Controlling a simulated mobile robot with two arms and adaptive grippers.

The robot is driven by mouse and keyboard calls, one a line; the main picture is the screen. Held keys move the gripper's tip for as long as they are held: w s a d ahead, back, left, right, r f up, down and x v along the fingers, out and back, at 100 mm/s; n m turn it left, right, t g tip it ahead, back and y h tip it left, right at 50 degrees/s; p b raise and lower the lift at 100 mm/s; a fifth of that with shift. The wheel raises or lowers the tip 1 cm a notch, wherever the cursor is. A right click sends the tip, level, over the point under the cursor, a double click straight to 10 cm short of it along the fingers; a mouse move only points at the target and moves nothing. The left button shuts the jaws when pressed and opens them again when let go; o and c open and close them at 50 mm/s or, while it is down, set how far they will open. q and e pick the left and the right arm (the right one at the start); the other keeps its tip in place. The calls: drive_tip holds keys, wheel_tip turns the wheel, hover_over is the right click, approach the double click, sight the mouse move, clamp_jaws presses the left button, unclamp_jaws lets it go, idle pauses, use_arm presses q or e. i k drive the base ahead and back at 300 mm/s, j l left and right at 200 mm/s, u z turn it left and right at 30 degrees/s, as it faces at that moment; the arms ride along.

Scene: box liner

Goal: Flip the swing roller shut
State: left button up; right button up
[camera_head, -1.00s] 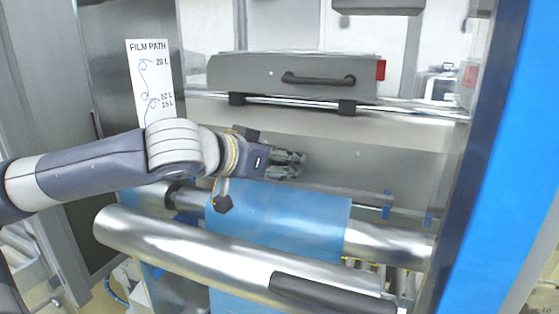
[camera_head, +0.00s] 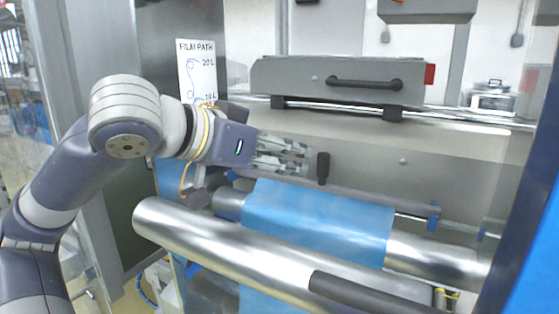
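A long shiny metal roller (camera_head: 215,240) runs slantwise across the front of the machine; it looks like the swing roller, though I cannot tell for certain. A dark bar or grip (camera_head: 365,295) lies along its lower right part. Blue film (camera_head: 320,215) covers the middle of a second metal roller (camera_head: 440,258) behind it. My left gripper (camera_head: 290,155) is above the film, pointing right, with nothing seen between its fingers. Its fingers lie close together, and their gap is unclear. A short black upright knob (camera_head: 322,168) stands just right of the fingertips, seemingly apart from them. My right gripper is not in view.
A grey housing with a black handle (camera_head: 365,84) sits on a rail at the back. A film path sign (camera_head: 196,72) hangs on the left post. A blue frame (camera_head: 540,240) closes off the right. Room shows between the housing and the rollers.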

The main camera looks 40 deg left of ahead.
sight(310, 281)
drive_tip(key=k+j, duration=0.8)
drive_tip(key=k, duration=0.05)
